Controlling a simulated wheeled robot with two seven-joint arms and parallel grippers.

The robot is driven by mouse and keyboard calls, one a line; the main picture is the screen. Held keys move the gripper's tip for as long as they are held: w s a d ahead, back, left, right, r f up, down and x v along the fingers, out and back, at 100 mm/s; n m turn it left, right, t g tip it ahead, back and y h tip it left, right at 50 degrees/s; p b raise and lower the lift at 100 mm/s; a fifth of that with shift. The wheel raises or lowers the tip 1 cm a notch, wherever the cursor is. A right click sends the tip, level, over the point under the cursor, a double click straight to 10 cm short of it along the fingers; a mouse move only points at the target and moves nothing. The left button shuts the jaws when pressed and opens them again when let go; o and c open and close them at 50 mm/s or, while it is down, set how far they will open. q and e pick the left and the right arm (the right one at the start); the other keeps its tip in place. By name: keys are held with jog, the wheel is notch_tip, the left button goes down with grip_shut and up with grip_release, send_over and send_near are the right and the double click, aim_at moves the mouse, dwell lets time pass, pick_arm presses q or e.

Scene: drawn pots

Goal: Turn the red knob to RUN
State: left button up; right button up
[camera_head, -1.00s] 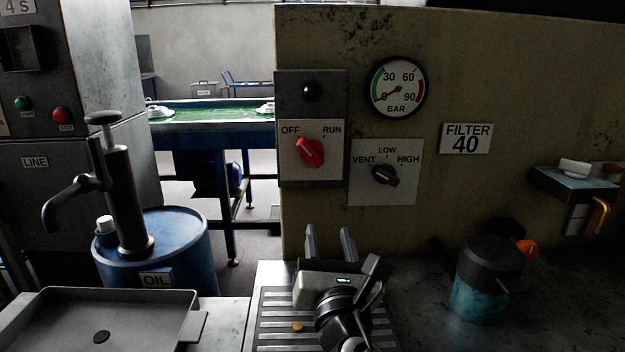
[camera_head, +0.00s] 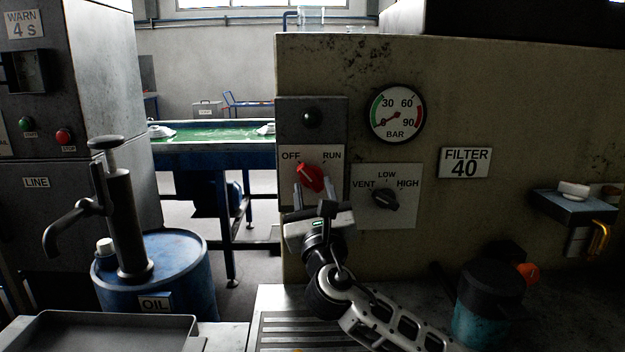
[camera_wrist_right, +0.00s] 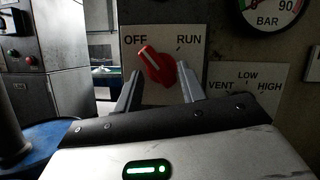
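The red knob (camera_head: 311,177) sits on a pale plate (camera_head: 332,155) marked OFF at left and RUN at right. Its white pointer line leans up and left, toward OFF. In the right wrist view the red knob (camera_wrist_right: 156,65) stands just beyond and between my open fingers. My right gripper (camera_head: 312,196) is open and empty, just below the knob in the head view; its fingertips (camera_wrist_right: 160,80) overlap the lower part of the plate in the wrist view. Whether a finger touches the knob I cannot tell. My left gripper is not in view.
A black VENT/LOW/HIGH knob (camera_head: 385,199) is close on the right. A dark lamp (camera_head: 310,118) is above, and a pressure gauge (camera_head: 397,114) is up right. A blue oil drum (camera_head: 184,265) with a pump stands left. A teal-and-black container (camera_head: 480,320) stands at lower right.

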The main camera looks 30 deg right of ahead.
aim_at(310, 178)
jog(key=shift+x, duration=1.05)
jog(key=shift+w+d+r, duration=0.1)
jog(key=shift+w, duration=0.15)
